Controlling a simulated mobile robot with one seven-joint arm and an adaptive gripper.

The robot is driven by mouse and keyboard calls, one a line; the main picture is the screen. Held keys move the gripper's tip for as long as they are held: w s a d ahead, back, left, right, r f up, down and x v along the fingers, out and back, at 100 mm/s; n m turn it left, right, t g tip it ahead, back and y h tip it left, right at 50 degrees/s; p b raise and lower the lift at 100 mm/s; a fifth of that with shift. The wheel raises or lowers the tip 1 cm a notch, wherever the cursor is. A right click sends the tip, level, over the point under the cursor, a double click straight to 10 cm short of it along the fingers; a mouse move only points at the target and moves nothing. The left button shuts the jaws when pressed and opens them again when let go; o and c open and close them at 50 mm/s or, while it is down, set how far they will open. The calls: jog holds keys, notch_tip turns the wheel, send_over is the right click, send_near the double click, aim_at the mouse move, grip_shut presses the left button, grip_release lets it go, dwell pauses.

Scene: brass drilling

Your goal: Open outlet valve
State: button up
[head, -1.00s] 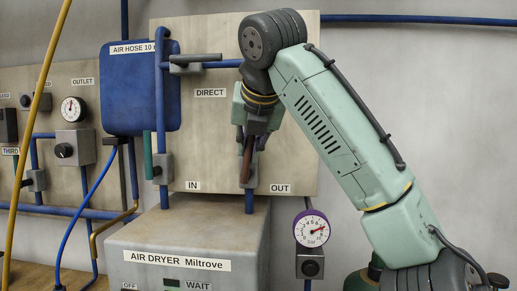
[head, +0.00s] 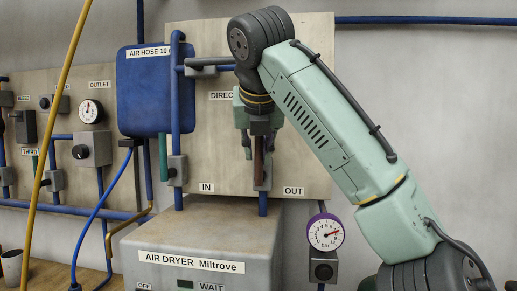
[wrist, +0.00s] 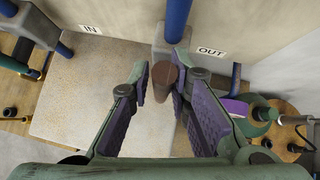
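The outlet valve by the OUT label has a brown lever handle (head: 258,160) on a grey body (head: 264,176), above a blue pipe. In the head view the handle stands roughly vertical. In the wrist view the brown handle (wrist: 165,76) lies between the two purple-padded fingers of my gripper (wrist: 161,78). The fingers are open around it. The right finger is very close to the handle; I cannot tell whether it touches. A gap shows on the left side. In the head view my gripper (head: 257,148) points down at the valve, its fingers partly covering the handle.
The grey air dryer box (head: 200,235) stands below the valve. The inlet valve (head: 177,170) is to the left, with a green handle (head: 163,157). A purple-rimmed gauge (head: 325,233) hangs at lower right. The wooden backboard (head: 300,100) is close behind my gripper.

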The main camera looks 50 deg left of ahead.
jog(key=o, duration=0.3)
jog(key=shift+s+d+r, duration=0.1)
jog(key=shift+d+r, duration=0.1)
jog(key=shift+r, duration=0.05)
jog(key=s+d, duration=0.2)
jog(key=d, duration=0.1)
jog(key=s+d, duration=0.2)
jog(key=d, duration=0.2)
jog(key=s+d, duration=0.3)
jog(key=shift+d+r, duration=0.15)
jog(key=shift+r, duration=0.05)
jog(key=shift+w, duration=0.1)
